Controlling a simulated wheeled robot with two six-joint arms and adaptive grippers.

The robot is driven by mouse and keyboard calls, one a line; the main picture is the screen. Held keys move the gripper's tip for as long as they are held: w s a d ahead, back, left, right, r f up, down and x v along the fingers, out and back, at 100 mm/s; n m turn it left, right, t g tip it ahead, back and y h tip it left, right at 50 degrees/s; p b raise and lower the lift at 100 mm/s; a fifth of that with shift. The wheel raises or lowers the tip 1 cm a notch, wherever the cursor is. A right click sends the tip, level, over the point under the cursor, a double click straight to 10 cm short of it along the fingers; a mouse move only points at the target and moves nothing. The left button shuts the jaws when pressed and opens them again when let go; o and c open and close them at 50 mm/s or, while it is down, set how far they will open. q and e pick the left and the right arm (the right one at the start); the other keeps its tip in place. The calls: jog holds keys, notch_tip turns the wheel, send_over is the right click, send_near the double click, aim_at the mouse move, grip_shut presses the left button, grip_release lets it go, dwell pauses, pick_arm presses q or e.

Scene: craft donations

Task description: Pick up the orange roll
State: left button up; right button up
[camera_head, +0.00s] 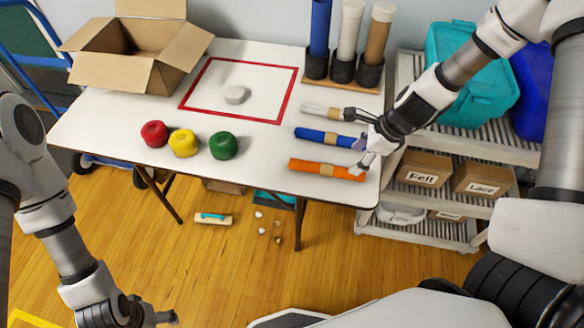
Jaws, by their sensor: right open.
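The orange roll (327,170) lies on the white table near its front right edge, with a tan band around its middle. My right gripper (364,155) is open just above the right ends of the orange and blue rolls, and it covers part of the table there. I cannot tell whether it touches either roll. My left gripper (152,317) hangs low at the bottom left, away from the table, and its jaws are too unclear to judge.
A blue roll (315,137) and a white roll (322,109) lie behind the orange one. Upright rolls stand in dark holders (342,69) at the back. Red, yellow and green (223,145) round items sit left. A shelf (489,147) stands close on the right.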

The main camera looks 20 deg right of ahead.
aim_at(342, 169)
jog(key=b+x, duration=0.3)
jog(key=shift+w+d+b, duration=0.1)
jog(key=shift+d+b, duration=0.05)
jog(key=shift+b, duration=0.15)
jog(key=b+x, duration=0.2)
jog(key=b, duration=0.1)
jog(key=b+x, duration=0.2)
jog(key=b, duration=0.2)
jog(key=shift+a+f, duration=0.25)
jog(key=shift+a, duration=0.05)
jog(key=shift+w+a+f, duration=0.1)
jog(key=shift+a+f, duration=0.05)
jog(key=shift+f, duration=0.05)
jog(key=shift+r, duration=0.15)
jog(key=c, duration=1.2)
